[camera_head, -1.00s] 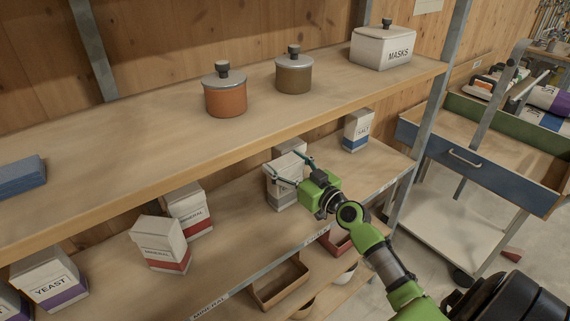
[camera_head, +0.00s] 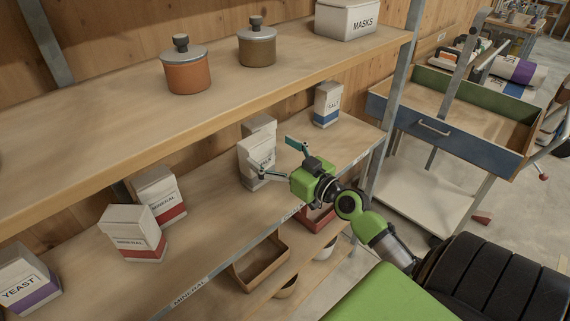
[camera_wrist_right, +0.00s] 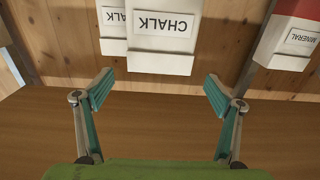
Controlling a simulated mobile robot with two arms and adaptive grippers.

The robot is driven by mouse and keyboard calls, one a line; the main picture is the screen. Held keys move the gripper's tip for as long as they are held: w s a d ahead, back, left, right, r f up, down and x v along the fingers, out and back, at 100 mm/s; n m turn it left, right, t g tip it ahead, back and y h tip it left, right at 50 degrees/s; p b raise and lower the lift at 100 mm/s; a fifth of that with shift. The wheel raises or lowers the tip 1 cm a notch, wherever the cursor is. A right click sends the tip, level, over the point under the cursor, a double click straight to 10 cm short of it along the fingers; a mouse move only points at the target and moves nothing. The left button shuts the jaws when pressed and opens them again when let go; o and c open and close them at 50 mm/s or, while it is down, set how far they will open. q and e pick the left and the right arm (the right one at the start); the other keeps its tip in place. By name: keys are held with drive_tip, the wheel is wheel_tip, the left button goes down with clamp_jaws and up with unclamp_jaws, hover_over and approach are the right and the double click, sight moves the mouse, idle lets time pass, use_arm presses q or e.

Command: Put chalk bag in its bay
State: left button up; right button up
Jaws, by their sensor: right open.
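A white bag (camera_head: 255,162) stands upright on the lower shelf, with a second white bag (camera_head: 260,128) close behind it. In the right wrist view, which shows things upside down, the front one is the chalk bag (camera_wrist_right: 163,38), labelled CHALK; another chalk bag (camera_wrist_right: 113,44) stands beside and behind it. My right gripper (camera_head: 276,157) is open, its fingers spread toward the front chalk bag. In the wrist view nothing shows between the fingertips (camera_wrist_right: 157,92), and the bag stands beyond them. My left gripper is not in view.
Mineral bags (camera_head: 133,234) and a yeast bag (camera_head: 26,281) stand left on the lower shelf (camera_head: 210,215); a salt bag (camera_head: 327,105) stands right. A brown bin (camera_head: 260,262) sits below. A blue-fronted cart (camera_head: 440,135) stands right.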

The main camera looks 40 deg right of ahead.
drive_tip(key=shift+s+d+b, duration=0.2)
drive_tip(key=shift+s+b, duration=0.6)
drive_tip(key=shift+s, duration=1.85)
